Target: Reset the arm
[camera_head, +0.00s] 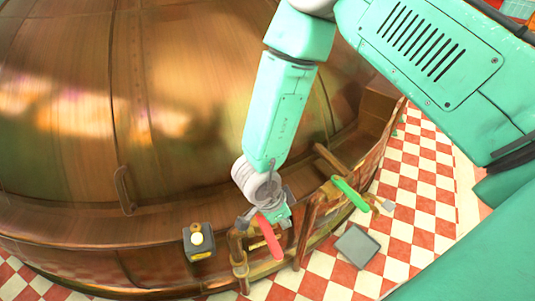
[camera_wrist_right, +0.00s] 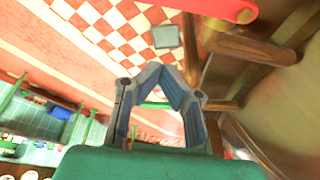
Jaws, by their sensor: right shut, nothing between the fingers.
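My right arm comes in from the upper right of the head view, and its gripper (camera_head: 277,212) hangs low in front of the copper kettle (camera_head: 70,110). In the right wrist view the gripper (camera_wrist_right: 160,70) has its fingers drawn together at the tips, with nothing between them. A red lever handle (camera_head: 268,237) is just below the gripper in the head view; it also shows at the top of the wrist view (camera_wrist_right: 225,8). I cannot tell whether the gripper touches it. A green lever handle (camera_head: 350,194) is to the right. My left gripper is not in view.
A dark box with a pale round button (camera_head: 197,239) is on the kettle's ledge, left of the gripper. Copper pipes (camera_head: 305,232) stand around the levers. A grey square plate (camera_head: 357,246) lies on the red and white checkered floor (camera_head: 408,190). The floor at right looks clear.

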